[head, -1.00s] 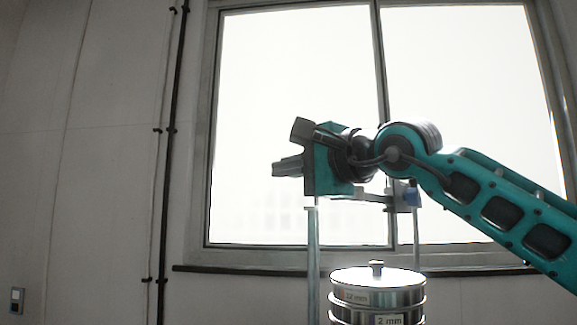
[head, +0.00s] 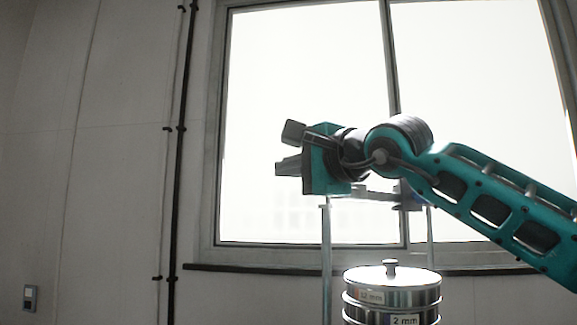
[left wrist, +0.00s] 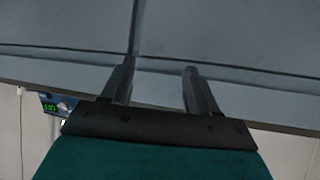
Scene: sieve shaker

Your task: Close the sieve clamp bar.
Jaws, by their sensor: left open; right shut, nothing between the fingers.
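The sieve stack (head: 392,296), silver with a "2 mm" label and a knob on its lid, stands at the bottom right of the head view. A left rod (head: 326,262) and a right rod (head: 430,236) rise beside it. The clamp bar (head: 375,197) runs across near the rod tops, above the stack, partly hidden by my right arm. My left gripper (left wrist: 158,76) is open and empty in the left wrist view, in front of a grey surface.
A bright window (head: 300,90) stands behind the rods, with a dark sill (head: 260,268) below. A small wall box (head: 30,298) is at far left. The left wrist view shows a device with a green display (left wrist: 50,107). There is free air left of my right gripper.

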